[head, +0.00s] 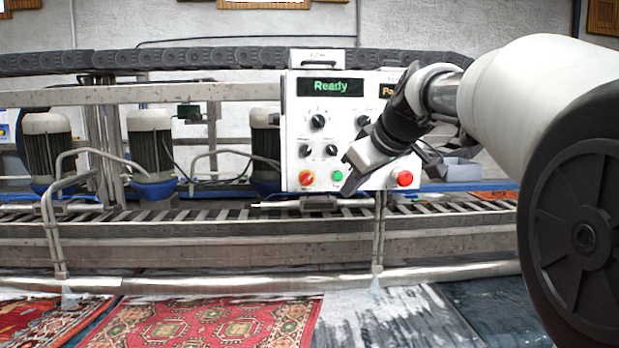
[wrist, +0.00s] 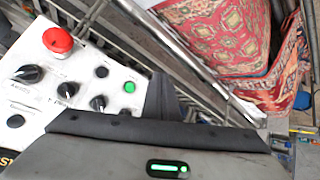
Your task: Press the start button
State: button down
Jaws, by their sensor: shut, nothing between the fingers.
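The white control panel (head: 292,130) stands above the conveyor, with a display (head: 330,87) reading "Ready" in green. A small green button (head: 337,175) sits on its lower part, probably the start button; its label is not readable. It also shows in the wrist view (wrist: 129,87). My gripper (head: 350,188) is shut and empty, its tip just right of and slightly below the green button in the head view. In the wrist view its dark fingers (wrist: 165,98) are beside the button. I cannot tell whether they touch the panel.
Several black knobs (head: 317,121) sit above. The roller conveyor (head: 200,215) runs below; patterned rugs (head: 210,322) lie in front.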

aim_at(338, 176)
jog(key=shift+w+p, duration=2.5)
jog(key=shift+w, duration=1.9)
jog(key=shift+w, duration=0.15)
jog(key=shift+w, duration=0.3)
